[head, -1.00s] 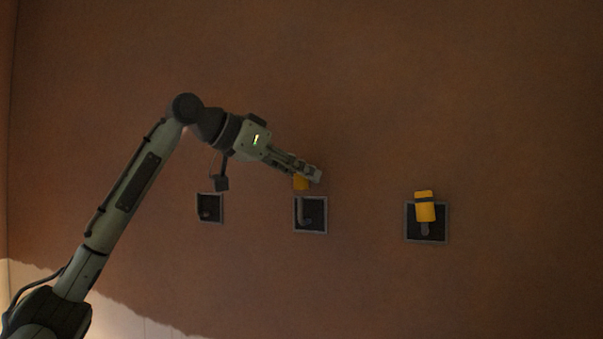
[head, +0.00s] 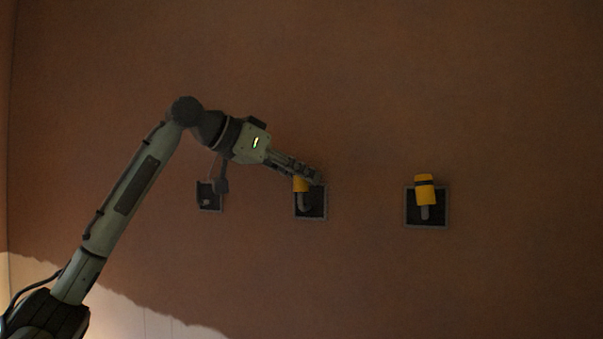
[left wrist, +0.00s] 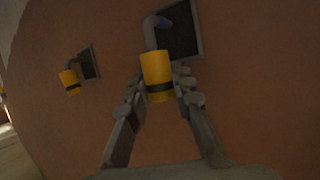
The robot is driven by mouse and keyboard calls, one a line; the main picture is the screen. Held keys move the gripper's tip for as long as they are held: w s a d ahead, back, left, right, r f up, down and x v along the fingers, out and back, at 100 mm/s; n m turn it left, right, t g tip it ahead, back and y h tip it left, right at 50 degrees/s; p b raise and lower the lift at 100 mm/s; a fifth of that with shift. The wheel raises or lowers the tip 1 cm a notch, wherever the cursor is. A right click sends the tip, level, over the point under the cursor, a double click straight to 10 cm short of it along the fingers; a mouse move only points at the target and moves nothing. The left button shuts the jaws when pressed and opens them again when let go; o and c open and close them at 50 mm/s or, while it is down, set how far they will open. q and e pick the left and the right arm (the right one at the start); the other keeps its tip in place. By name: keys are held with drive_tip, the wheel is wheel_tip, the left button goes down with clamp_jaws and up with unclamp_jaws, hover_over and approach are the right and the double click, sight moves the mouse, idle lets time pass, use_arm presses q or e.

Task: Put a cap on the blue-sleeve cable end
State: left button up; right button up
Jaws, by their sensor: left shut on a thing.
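A yellow cap (head: 300,185) with a dark band is held by my left gripper (head: 318,178) at the middle wall box. In the left wrist view the cap (left wrist: 156,75) sits between the two fingers of the left gripper (left wrist: 158,88), which are shut on it. The cable (head: 304,202) also shows under the cap in the head view. I cannot tell how far the cable end is inside the cap. My right gripper is not in view.
The right wall box (head: 441,218) has a cable carrying another yellow cap (head: 425,190). The left wall box (head: 209,203) holds a short cable without a visible cap, partly behind my arm. The brown wall around the boxes is clear.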

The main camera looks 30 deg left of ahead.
use_arm(q)
drive_tip(key=shift+f, duration=0.1)
idle(0.3)
drive_tip(key=shift+f+b, duration=0.35)
drive_tip(key=shift+f, duration=0.25)
drive_tip(key=o, duration=0.9)
drive_tip(key=shift+r, duration=0.1)
drive_tip(key=shift+c, duration=0.2)
drive_tip(key=v, duration=1.2)
